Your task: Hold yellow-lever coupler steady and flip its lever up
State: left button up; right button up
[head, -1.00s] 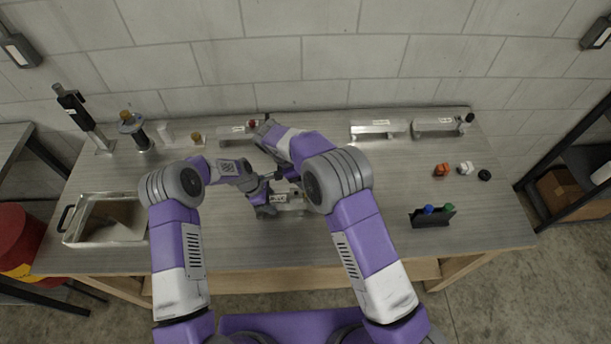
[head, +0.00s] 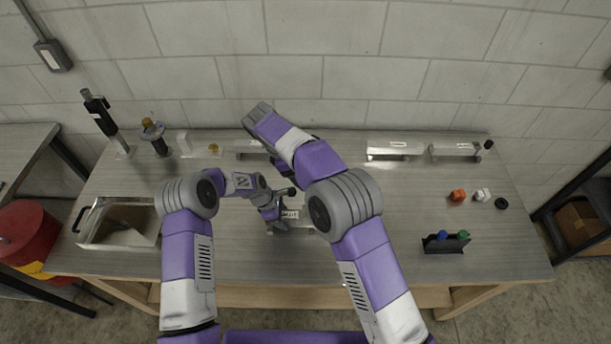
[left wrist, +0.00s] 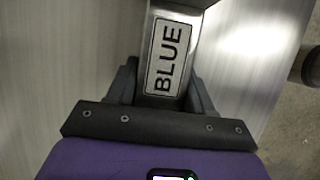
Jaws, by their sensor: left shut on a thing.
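A silver metal coupler with a white label reading "BLUE" (left wrist: 165,57) lies between the fingers of my left gripper (left wrist: 165,85) in the left wrist view. The coupler (head: 290,214) also shows near the front middle of the workbench in the head view, partly covered by my arms. My left gripper (head: 278,213) is shut on it at the labelled part. No yellow lever can be made out on it; its lever is hidden or too small to tell. My right arm reaches over the bench to the right of and above the coupler; its fingers are hidden behind the arm.
Two more labelled metal couplers (head: 395,149) (head: 455,150) stand at the back right, and another (head: 250,149) at the back left. A metal tray (head: 88,240) lies at left. A black holder (head: 446,244) with blue and green tops stands at right.

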pick_arm(q)
jog(key=o, duration=1.3)
jog(key=shift+r, duration=0.1)
